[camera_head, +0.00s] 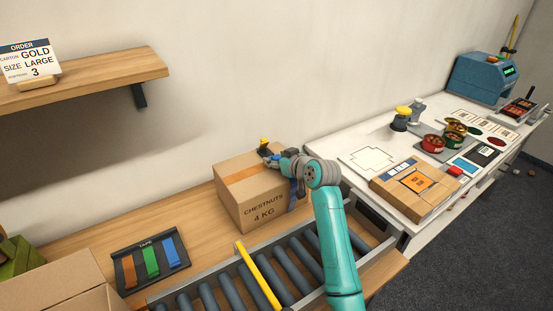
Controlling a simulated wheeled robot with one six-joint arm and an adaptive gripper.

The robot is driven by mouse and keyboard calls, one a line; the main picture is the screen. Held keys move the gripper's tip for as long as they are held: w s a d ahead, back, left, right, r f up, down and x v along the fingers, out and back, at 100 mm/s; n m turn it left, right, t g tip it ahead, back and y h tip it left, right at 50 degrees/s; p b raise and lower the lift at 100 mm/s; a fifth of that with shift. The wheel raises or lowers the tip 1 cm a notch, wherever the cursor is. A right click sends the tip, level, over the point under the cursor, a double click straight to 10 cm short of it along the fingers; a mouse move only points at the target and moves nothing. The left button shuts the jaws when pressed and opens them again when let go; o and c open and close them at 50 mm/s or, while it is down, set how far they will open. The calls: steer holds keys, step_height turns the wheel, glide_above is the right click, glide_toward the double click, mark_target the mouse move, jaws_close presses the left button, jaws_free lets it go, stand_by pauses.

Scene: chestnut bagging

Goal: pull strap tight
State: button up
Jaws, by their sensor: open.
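A closed cardboard carton (235,197) marked "CHESTNUTS 4 KG" stands behind the roller conveyor. An orange-brown tape band (241,174) runs along its top. A narrow blue strip (293,196), likely the strap, shows at the carton's right front edge, partly behind my arm. A small dark piece with a yellow top (264,145) sits at the carton's top back edge. My gripper (274,158) is open at the carton's top right, close to this piece. Its fingertips are small here, and I cannot tell whether they touch anything. The rest of the strap is hidden or too small to make out.
A conveyor with grey rollers (207,297) and a yellow bar (258,275) lies in front. A tape board (126,271) holds orange, green and blue strips. A shelf (110,76) with an order card (29,61) hangs above. A white table (345,140) with a flat carton (393,199) stands right.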

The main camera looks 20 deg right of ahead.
steer(key=shift+w, duration=0.15)
steer(key=shift+c, duration=0.2)
jaws_close()
steer(key=shift+s+d, duration=0.3)
steer(key=shift+s, duration=0.7)
steer(key=shift+s+d, duration=0.3)
steer(key=shift+s, duration=0.7)
steer(key=shift+s+d, duration=0.3)
steer(key=shift+s, duration=0.7)
steer(key=shift+o, duration=0.2)
jaws_free()
steer(key=v, duration=1.2)
